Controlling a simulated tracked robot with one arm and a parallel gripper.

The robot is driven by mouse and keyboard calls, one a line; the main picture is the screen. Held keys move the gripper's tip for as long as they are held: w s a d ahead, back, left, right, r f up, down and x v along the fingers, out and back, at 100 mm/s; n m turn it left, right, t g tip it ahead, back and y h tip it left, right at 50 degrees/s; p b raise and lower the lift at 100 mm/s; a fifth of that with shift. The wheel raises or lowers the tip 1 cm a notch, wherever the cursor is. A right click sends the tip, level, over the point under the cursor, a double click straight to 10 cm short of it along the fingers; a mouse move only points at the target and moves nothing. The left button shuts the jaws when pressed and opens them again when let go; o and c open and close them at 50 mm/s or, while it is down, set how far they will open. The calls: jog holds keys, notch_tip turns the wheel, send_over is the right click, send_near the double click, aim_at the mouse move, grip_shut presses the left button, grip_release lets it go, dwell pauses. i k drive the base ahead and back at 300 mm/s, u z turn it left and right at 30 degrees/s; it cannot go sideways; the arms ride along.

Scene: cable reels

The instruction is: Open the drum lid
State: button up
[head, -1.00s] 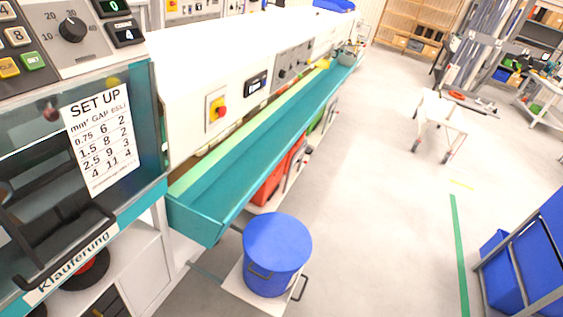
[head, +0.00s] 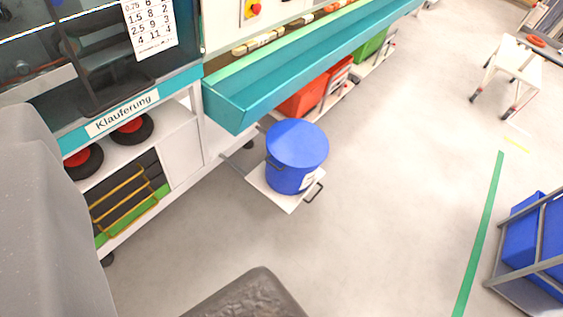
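The blue drum (head: 292,172) stands upright on a low white pull-out shelf (head: 277,195) with a dark handle. Its round blue lid (head: 297,143) lies flat on top and looks closed. A dark handle shows on the drum's left side and a white label low on its right side. My gripper's fingers are not seen in the head view. A dark grey rounded shape at the bottom edge and a large grey shape at the left are probably parts of my arm, well apart from the drum.
A teal trough (head: 311,79) runs above and behind the drum, with a red bin (head: 303,97) beneath. At left is a machine with a shelf of black-and-red reels (head: 133,129). A white stool (head: 512,67) and blue bins (head: 535,245) stand right. Grey floor between is clear.

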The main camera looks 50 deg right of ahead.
aim_at(294, 143)
jog(key=z, duration=1)
jog(key=i, duration=1)
jog(key=z, duration=1.55)
jog(key=k, duration=1.25)
jog(key=u, duration=0.85)
